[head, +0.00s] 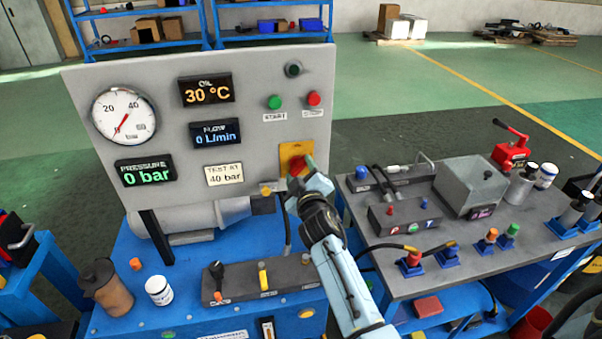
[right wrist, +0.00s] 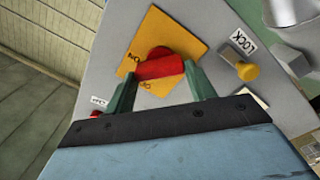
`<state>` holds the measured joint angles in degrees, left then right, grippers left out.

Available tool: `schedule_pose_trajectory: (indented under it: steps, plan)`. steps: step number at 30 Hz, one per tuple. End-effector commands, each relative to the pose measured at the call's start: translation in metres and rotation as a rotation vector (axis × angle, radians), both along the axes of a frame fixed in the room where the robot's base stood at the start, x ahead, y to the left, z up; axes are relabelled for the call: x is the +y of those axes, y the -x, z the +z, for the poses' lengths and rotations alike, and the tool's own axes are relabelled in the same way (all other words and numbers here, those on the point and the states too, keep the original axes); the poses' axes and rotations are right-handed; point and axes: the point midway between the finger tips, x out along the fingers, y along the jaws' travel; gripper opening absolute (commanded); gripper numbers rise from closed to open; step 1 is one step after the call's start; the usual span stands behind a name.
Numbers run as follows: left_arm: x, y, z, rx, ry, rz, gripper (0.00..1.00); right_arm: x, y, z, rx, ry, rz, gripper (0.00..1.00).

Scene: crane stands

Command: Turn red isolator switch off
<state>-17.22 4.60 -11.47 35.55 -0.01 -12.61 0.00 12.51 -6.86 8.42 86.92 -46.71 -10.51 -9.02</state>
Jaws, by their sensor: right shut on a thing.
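The red isolator switch (head: 298,165) sits on a yellow plate (head: 288,151) at the lower right of the grey control panel (head: 260,80). The gripper partly hides the switch in the head view. My left gripper is not in view.
A yellow knob (right wrist: 247,72) beside a LOCK label (right wrist: 243,41) is close to the right finger. The pressure display (head: 146,172) reads 0 bar. A grey bench (head: 460,265) with fittings stands to the right. A brown bottle (head: 106,288) and white jar (head: 159,290) stand below the panel.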

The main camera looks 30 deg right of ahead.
Motion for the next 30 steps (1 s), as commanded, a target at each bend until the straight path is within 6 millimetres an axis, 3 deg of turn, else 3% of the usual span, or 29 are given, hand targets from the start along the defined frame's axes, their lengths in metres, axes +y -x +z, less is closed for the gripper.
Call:
schedule_pose_trajectory:
  steps: [15, 30]
  plan:
    - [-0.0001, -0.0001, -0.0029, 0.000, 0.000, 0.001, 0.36, 0.0017, 0.0000, -0.0023, 0.122, 0.465, 0.001, 0.32]
    - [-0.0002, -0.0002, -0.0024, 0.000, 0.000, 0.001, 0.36, 0.0023, -0.0002, -0.0036, 0.190, 0.717, 0.000, 0.32]
